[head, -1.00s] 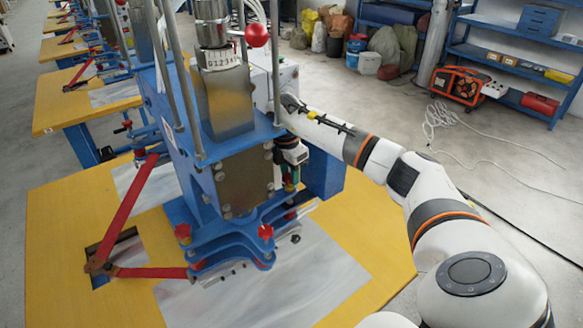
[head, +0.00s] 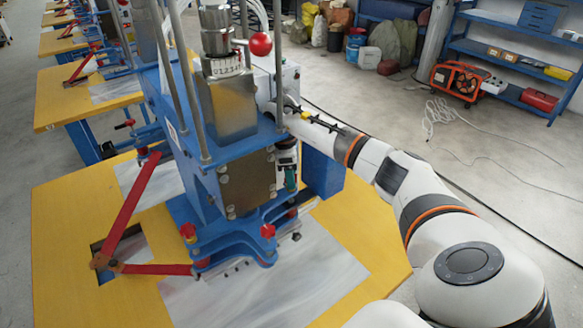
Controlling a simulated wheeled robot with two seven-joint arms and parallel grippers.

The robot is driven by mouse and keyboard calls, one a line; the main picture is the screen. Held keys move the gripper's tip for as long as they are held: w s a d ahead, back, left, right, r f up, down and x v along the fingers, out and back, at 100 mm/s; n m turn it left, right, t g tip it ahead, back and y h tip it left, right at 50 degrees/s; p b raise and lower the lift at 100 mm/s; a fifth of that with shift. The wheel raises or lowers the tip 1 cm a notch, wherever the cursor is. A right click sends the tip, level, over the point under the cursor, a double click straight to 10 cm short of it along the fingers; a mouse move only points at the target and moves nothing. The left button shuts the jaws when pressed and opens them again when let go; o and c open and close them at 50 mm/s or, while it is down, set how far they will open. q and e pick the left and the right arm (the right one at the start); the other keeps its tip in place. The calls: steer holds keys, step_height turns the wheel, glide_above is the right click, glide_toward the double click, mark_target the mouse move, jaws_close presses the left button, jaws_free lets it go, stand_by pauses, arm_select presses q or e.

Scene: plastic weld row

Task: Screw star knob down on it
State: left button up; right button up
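A blue welding machine (head: 205,190) stands on a yellow table. Two red star knobs show on its lower blue clamp plates, one at the left (head: 187,231) and one at the right (head: 267,231). Both look upright. My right arm reaches in from the right to the machine's far right side. My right gripper (head: 287,172) points down there, dark and partly hidden behind the machine's body. Its fingertips are too small and covered to tell whether they are open or hold anything. My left gripper is out of view.
A red ball handle (head: 261,44) and upright rods rise above the machine. A red linkage (head: 135,205) spans the table's left side.

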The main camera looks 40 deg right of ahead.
steer(key=n, duration=0.4)
steer(key=shift+w+f, duration=0.15)
steer(key=n+b, duration=0.1)
steer(key=n, duration=0.2)
steer(key=shift+d+f+n+t, duration=0.1)
steer(key=shift+n+t, duration=0.2)
steer(key=shift+t, duration=0.1)
steer(key=n+b, duration=0.1)
steer(key=n, duration=0.5)
steer(key=shift+n+t, duration=0.4)
steer(key=n, duration=0.2)
steer(key=n+b, duration=0.1)
steer(key=n, duration=0.3)
steer(key=shift+s+a+r+t, duration=0.2)
steer(key=shift+a+r+t, duration=0.1)
steer(key=shift+a, duration=0.1)
steer(key=n, duration=0.2)
steer(key=shift+d+n+y+b, duration=0.15)
steer(key=shift+n+y+b, duration=0.15)
steer(key=shift+b, duration=0.05)
steer(key=shift+d, duration=0.1)
